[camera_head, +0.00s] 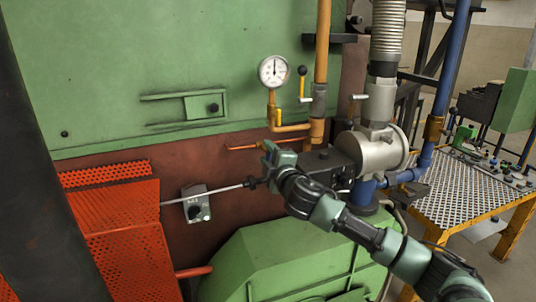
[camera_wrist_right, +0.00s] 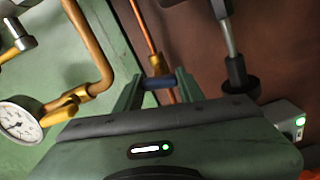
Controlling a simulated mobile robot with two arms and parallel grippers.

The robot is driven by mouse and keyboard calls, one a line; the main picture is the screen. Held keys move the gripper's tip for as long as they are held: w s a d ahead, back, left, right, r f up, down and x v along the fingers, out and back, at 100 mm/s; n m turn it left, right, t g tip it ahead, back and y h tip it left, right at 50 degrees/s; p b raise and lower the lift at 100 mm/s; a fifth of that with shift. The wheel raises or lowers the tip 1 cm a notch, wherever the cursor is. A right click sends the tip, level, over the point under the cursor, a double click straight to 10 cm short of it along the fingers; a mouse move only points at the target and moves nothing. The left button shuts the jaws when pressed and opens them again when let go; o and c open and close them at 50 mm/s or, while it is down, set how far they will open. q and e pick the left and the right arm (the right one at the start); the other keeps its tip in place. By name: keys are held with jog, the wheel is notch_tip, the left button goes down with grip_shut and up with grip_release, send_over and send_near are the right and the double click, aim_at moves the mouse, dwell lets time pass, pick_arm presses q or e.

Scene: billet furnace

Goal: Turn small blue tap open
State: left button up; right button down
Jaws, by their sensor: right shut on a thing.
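The small blue tap (camera_wrist_right: 157,82) shows in the right wrist view as a short blue handle on a thin copper pipe (camera_wrist_right: 146,35). My right gripper (camera_wrist_right: 158,88) has its two green fingers on either side of the blue handle and is shut on it. In the head view my right gripper (camera_head: 268,150) is in front of the red-brown wall panel, at the end of the thin copper pipe (camera_head: 245,147). There the gripper hides the tap. How far the tap is turned cannot be told. My left gripper is not in view.
A pressure gauge (camera_head: 273,71) on a yellow pipe is above the gripper. A metal rod (camera_head: 210,196) with a black end passes close below it. A grey switch box (camera_head: 196,203) is at lower left. A green housing (camera_head: 285,260) stands below my arm.

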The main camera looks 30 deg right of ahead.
jog(key=shift+f+n, duration=0.15)
jog(key=shift+n, duration=1.05)
jog(key=c, duration=0.9)
grip_release()
jog(key=shift+s, duration=0.1)
jog(key=shift+s+a+f+b, duration=0.1)
jog(key=shift+s+a+b, duration=0.05)
jog(key=shift+s+b, duration=0.2)
jog(key=b+v, duration=0.3)
jog(key=v, duration=0.4)
